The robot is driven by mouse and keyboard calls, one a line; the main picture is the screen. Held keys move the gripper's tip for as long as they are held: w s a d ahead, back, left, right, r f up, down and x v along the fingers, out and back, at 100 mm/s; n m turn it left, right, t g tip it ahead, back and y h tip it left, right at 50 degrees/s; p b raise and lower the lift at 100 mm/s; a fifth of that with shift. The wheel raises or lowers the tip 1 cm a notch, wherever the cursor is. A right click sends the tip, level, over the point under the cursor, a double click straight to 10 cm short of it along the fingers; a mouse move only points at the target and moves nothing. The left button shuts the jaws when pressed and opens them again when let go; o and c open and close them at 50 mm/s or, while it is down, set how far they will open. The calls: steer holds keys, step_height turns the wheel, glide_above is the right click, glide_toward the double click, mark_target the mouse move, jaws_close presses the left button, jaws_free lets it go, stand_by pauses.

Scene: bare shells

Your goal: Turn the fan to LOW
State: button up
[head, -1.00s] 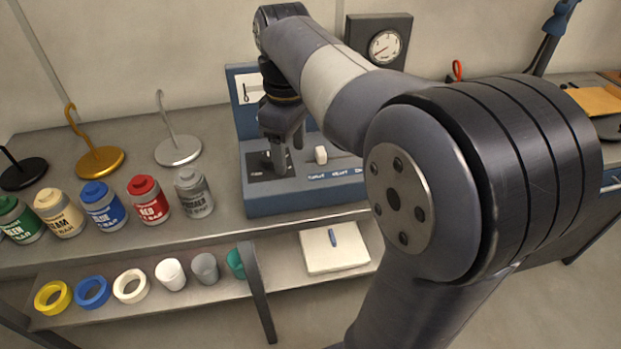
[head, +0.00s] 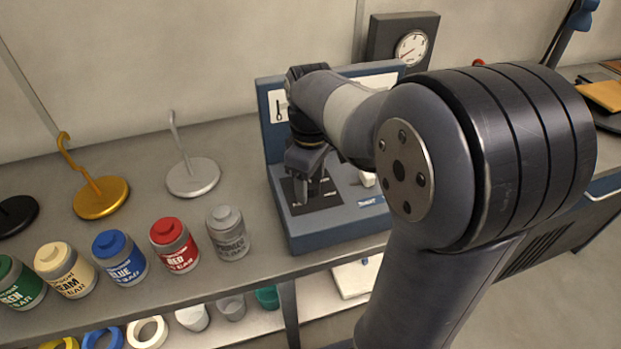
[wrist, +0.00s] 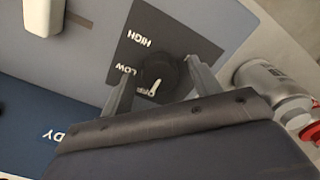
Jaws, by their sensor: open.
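The fan control is a dark knob (wrist: 158,72) on a black plate (wrist: 185,38) with HIGH and LOW lettering, seen upside down in the wrist view. A white mark shows at the knob's lower edge, away from the LOW word; lettering there is partly covered. The plate (head: 322,201) sits at the left of a blue-grey console (head: 330,229) in the head view, where my arm hides the knob. My gripper (wrist: 160,69) is open, with one finger on each side of the knob. I cannot tell whether the fingers touch it. It also shows above the plate in the head view (head: 312,190).
A white switch (head: 367,178) is right of the plate. A grey jar (head: 228,235) and a red jar (head: 174,247) stand left of the console, among several jars. Hooked stands, silver (head: 193,178) and gold (head: 100,199), are behind. A gauge (head: 411,46) is at the back.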

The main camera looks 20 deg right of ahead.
steer(key=c, duration=1)
steer(key=shift+r+m+p, duration=0.1)
steer(key=shift+m+p, duration=0.2)
steer(key=shift+m, duration=0.1)
steer(key=m+p, duration=0.2)
steer(key=m, duration=0.2)
steer(key=shift+m, duration=0.4)
steer(key=m+p, duration=0.2)
steer(key=m, duration=0.4)
steer(key=o, duration=1)
